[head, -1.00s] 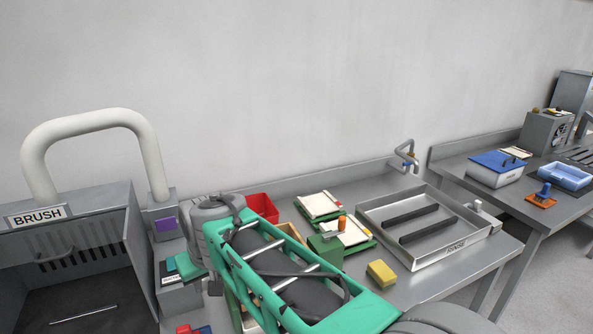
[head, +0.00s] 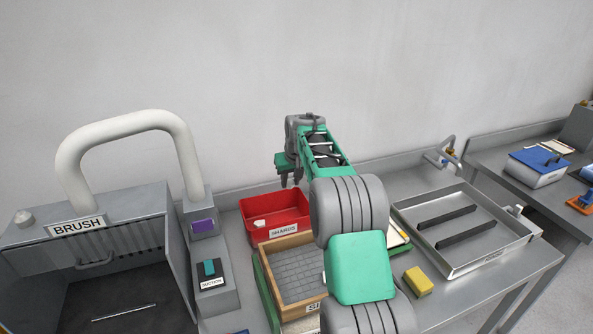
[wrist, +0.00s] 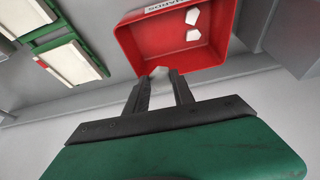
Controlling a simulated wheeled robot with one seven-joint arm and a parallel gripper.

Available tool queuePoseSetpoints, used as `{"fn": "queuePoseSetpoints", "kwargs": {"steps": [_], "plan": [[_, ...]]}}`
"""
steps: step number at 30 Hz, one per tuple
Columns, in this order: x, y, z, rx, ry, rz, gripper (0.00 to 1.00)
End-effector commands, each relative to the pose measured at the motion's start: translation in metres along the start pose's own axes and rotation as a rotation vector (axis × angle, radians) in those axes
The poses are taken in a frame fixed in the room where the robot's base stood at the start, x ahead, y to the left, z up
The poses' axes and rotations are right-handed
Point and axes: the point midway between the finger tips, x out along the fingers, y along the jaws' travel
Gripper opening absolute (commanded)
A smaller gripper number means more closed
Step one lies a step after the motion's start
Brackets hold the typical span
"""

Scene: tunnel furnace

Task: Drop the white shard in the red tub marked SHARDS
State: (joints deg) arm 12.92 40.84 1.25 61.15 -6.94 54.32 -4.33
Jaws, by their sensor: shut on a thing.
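The red tub (head: 290,212) marked SHARDS stands on the grey bench, right of the brush cabinet. My gripper (head: 291,183) hangs above the tub's back part, fingers pointing down. In the wrist view my gripper (wrist: 160,92) is shut on the white shard (wrist: 159,71), which sticks out between the fingertips and overlaps the near rim of the tub (wrist: 135,42) in the picture. Two other white pieces (wrist: 193,35) lie inside the tub. One white piece (head: 259,223) also shows there in the head view. The held shard is too small to make out in the head view.
A wooden box (head: 285,240) with a grey grid floor stands in front of the tub. The suction box (head: 213,283) and brush cabinet (head: 150,215) are to the left. A steel rinse tray (head: 480,255) and yellow sponge (head: 418,281) are to the right. The wall is behind.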

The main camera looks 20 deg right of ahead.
Motion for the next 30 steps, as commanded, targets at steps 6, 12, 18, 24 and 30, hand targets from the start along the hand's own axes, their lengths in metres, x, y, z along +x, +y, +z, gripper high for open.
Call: {"fn": "queuePoseSetpoints", "kwargs": {"steps": [6,12,18,24,30], "plan": [[0.032,0.029,-0.019,0.004,0.000,0.004,0.00],[0.047,0.030,-0.014,0.002,-0.001,0.003,0.00],[0.069,0.029,-0.004,0.002,-0.001,0.003,0.00],[0.090,0.029,0.005,0.002,-0.002,0.003,0.00],[0.111,0.029,0.013,0.001,-0.001,0.003,0.00]]}}
